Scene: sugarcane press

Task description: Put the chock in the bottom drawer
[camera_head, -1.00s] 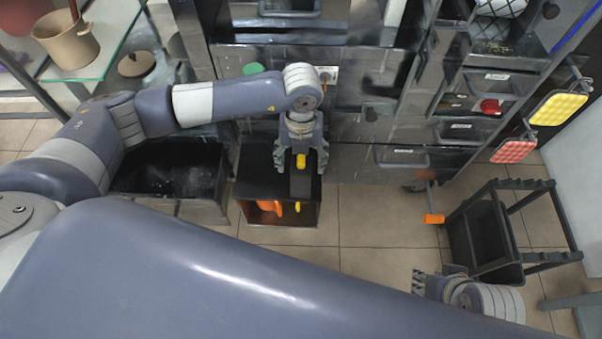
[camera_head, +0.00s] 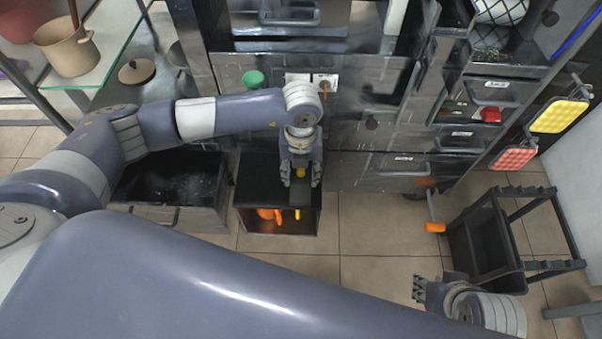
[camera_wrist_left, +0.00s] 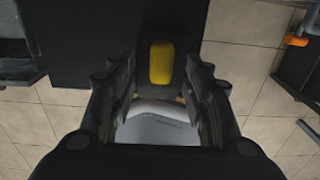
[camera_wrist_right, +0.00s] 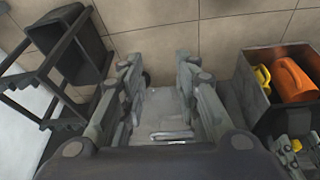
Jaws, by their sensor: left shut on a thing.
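The chock (camera_head: 300,173) shows as a small yellow piece between the fingers of my left gripper (camera_head: 301,180). In the left wrist view the yellow chock (camera_wrist_left: 160,62) lies between the fingertips, against a dark surface. My left gripper is shut on it, over the top of a black open-fronted box; any dark part of the chock cannot be told from the box. A low black drawer (camera_head: 201,216) stands pulled out at the left of the box, its inside open from above. My right gripper (camera_wrist_right: 153,75) is open and empty, low at the right in the head view (camera_head: 419,290).
The black box (camera_head: 240,224) holds orange and yellow things. Cabinet drawers (camera_head: 400,165) stand behind it. A black frame cart (camera_head: 515,262) and an orange-ended tool (camera_head: 434,227) are at the right. Glass shelves with a pot (camera_head: 68,50) stand at upper left. Tiled floor in front is free.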

